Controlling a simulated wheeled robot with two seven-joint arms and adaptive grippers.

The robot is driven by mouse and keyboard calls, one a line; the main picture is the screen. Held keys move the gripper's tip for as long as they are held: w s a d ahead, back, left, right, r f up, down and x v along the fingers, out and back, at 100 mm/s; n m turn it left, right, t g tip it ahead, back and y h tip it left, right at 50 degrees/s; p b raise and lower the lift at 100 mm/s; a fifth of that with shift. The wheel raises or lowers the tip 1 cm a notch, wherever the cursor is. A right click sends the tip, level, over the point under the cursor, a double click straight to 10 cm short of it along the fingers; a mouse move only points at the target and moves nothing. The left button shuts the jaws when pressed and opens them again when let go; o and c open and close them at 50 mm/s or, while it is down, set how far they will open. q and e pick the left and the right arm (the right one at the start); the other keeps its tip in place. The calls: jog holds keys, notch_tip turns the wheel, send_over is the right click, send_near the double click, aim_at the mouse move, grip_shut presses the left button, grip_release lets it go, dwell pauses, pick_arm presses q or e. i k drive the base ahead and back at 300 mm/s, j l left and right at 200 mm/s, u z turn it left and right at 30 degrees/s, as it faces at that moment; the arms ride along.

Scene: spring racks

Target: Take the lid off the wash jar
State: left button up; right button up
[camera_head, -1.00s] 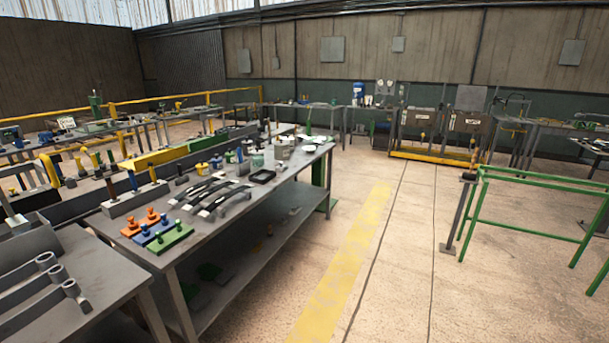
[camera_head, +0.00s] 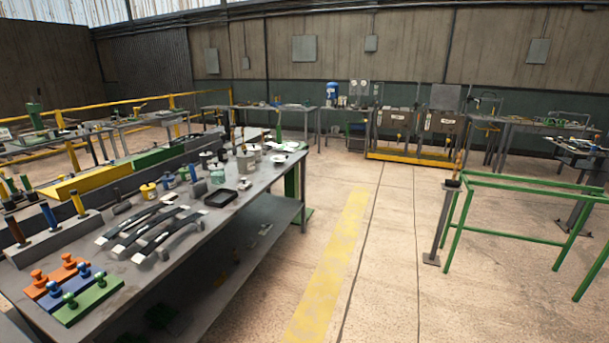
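Several small jars and cans stand toward the far half of the long grey workbench (camera_head: 190,232). A grey jar (camera_head: 246,163) with what looks like a lid and knob on top stands near the bench's far end. A smaller grey-green jar (camera_head: 217,174) stands in front of it. They are too small to tell for certain which is the wash jar. Neither of my grippers is in view.
The bench also holds a black tray (camera_head: 220,198), leaf springs (camera_head: 150,233), a yellow can (camera_head: 148,191), and orange, blue and green peg blocks (camera_head: 90,302). Floor with a yellow stripe (camera_head: 330,260) is clear right of the bench. A green frame (camera_head: 520,182) stands further right.

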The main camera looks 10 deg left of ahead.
aim_at(216, 166)
jog(key=i, duration=0.85)
jog(key=i+u, duration=0.3)
jog(key=i+l+u, duration=0.5)
jog(key=i+u, duration=0.15)
jog(key=u, duration=0.15)
jog(key=i+l+u, duration=0.3)
jog(key=u, duration=0.15)
jog(key=i+l+u, duration=0.2)
jog(key=l+u, duration=0.2)
jog(key=i+l+u, duration=0.2)
jog(key=l+u, duration=0.5)
jog(key=l, duration=0.15)
jog(key=i+l+u, duration=0.1)
jog(key=l+u, duration=0.15)
jog(key=l, duration=0.2)
